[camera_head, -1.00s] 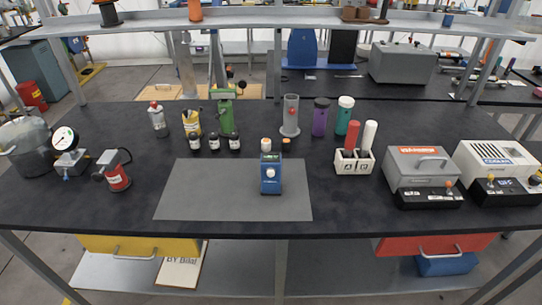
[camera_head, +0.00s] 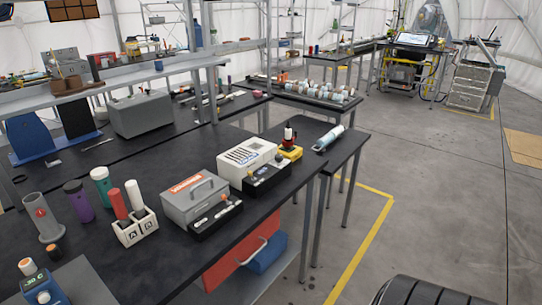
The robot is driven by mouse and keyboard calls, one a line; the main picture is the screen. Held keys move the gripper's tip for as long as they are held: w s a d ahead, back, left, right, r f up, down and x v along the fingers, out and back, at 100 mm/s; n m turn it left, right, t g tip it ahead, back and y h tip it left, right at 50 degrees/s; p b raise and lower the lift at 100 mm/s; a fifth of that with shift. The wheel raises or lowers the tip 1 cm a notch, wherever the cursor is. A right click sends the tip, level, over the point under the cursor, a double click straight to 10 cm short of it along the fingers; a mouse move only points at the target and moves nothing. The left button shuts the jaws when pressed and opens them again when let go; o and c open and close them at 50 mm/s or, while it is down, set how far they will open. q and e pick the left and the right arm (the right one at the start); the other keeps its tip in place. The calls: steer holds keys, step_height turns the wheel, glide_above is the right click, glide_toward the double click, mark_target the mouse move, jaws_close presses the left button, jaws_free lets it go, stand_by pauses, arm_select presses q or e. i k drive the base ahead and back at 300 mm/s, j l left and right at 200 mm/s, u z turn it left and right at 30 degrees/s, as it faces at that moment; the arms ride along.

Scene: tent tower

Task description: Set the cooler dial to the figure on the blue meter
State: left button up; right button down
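The blue meter (camera_head: 48,292) stands on the bench at the lower left, partly cut off by the picture's edge. Its small display shows green figures, too small to read with certainty. The white vented box (camera_head: 246,157), which looks like the cooler, stands near the bench's right end. A black control box (camera_head: 267,180) sits against its front. The dial and its setting are too small to make out. Neither of my grippers is in view.
A grey toolbox-like unit (camera_head: 194,198) with an orange label and its own black front box stands left of the white box. A white holder (camera_head: 135,228) with red and white sticks is further left. Open floor (camera_head: 440,200) lies right of the bench.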

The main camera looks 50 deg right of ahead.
mark_target(279, 158)
steer(key=z, duration=1.5)
